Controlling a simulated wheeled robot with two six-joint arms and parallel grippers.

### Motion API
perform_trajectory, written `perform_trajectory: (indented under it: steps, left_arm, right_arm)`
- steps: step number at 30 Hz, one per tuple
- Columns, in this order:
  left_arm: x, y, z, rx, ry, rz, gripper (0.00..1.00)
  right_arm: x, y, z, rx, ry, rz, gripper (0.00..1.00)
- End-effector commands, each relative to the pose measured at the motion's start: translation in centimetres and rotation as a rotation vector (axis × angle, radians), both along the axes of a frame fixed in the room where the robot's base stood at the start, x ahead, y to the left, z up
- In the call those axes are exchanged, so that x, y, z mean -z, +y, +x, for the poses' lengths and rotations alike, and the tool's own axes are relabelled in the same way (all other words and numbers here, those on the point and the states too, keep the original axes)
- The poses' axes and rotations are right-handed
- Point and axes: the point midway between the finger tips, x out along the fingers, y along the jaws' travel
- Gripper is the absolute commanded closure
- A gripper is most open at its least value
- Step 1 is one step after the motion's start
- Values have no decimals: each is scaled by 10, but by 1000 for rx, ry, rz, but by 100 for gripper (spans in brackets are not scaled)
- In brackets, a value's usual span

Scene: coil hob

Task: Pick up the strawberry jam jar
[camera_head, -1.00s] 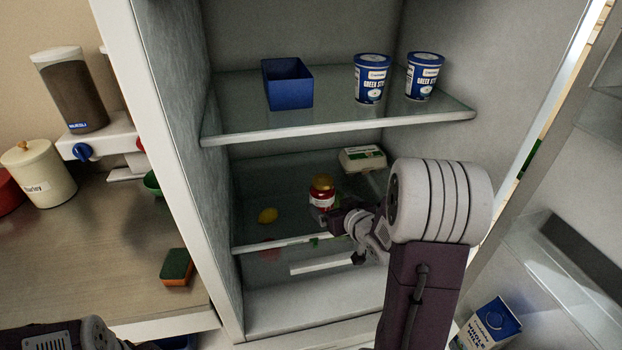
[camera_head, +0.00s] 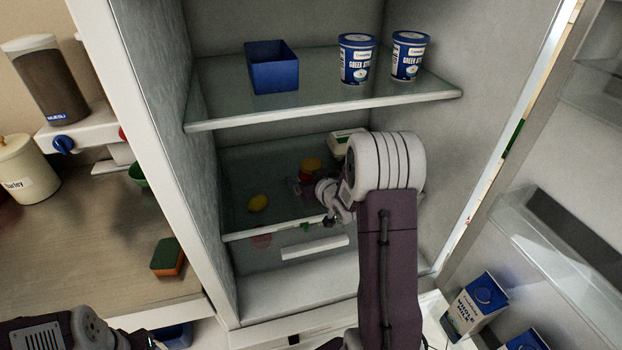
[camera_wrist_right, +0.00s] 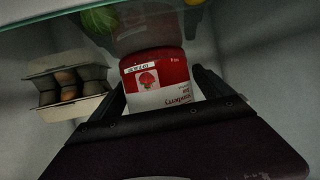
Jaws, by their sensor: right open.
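My right gripper (camera_head: 307,187) is open at the jar, also seen in the wrist view (camera_wrist_right: 160,90). Part of my left arm shows at the bottom left of the head view, but its gripper is out of frame.
The upper glass shelf (camera_head: 330,110) overhangs, holding a blue bin (camera_head: 271,68) and two yogurt tubs (camera_head: 357,59). The fridge wall (camera_head: 160,150) bounds the left.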

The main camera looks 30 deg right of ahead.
Motion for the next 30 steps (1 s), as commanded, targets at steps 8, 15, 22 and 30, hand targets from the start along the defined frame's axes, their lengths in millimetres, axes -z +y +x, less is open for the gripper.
perform_trajectory:
  steps: [8, 15, 22, 30]
  left_arm:
    - [0, 0, 0, 0, 0, 0, 64]
    - [0, 0, 0, 0, 0, 0, 64]
    - [0, 0, 0, 0, 0, 0, 64]
    - [-7, 0, 0, 0, 0, 0, 64]
  right_arm:
    - [0, 0, 0, 0, 0, 0, 38]
    - [0, 0, 0, 0, 0, 0, 100]
    - [-2, 0, 0, 0, -3, -1, 100]
    - [-28, 0, 1, 0, -7, -4, 100]
